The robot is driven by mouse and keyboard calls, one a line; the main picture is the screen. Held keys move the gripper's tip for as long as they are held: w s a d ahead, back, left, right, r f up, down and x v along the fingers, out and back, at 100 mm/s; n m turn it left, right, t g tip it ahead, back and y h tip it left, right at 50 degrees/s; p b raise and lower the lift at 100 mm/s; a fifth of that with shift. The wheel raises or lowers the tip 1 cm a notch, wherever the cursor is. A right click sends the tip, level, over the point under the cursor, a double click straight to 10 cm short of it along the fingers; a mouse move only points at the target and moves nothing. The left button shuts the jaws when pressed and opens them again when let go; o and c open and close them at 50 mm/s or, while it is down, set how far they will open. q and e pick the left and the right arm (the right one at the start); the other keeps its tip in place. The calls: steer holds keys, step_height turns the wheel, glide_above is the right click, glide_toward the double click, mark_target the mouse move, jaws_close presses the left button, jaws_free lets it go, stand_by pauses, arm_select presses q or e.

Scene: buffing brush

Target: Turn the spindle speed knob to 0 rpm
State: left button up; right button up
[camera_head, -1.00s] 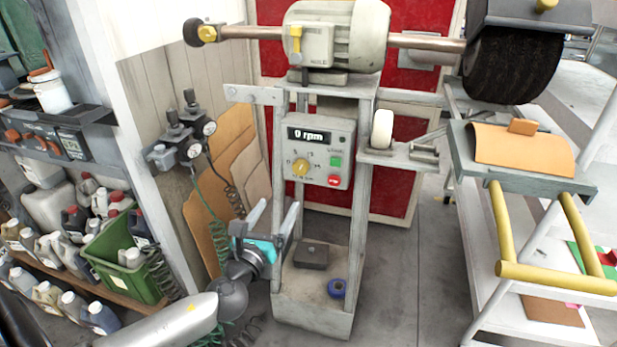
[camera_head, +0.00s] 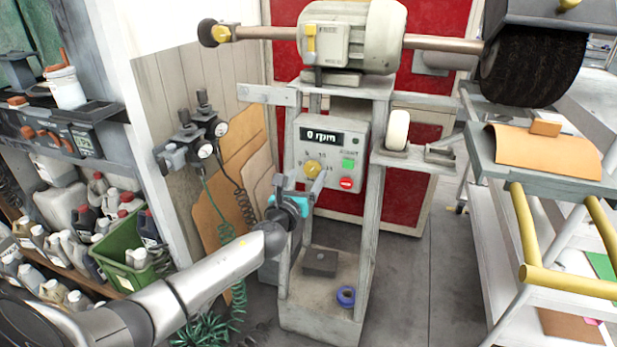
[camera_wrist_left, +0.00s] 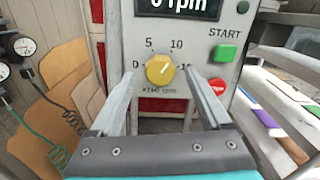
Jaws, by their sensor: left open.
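The yellow spindle speed knob (camera_head: 312,167) sits on the grey control box (camera_head: 350,132) below a display (camera_head: 320,136) that reads 0 rpm. In the left wrist view the knob (camera_wrist_left: 160,69) has a printed scale around it with 0 at its left, then 5 and 10 above; its pointer mark seems to face up and right. My left gripper (camera_head: 300,181) is open and empty, just in front of and below the knob. In the left wrist view its fingers stand either side of the knob, apart from it. My right gripper is not in view.
A green START button (camera_wrist_left: 226,53) and a red button (camera_wrist_left: 217,86) are right of the knob, close to one finger. The motor (camera_head: 355,38) with its shaft is above. Air regulators (camera_head: 195,140) with hoses hang at the left. A trolley (camera_head: 490,250) stands at the right.

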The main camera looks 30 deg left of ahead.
arm_select(q)
steer(key=shift+x, duration=1)
jaws_close()
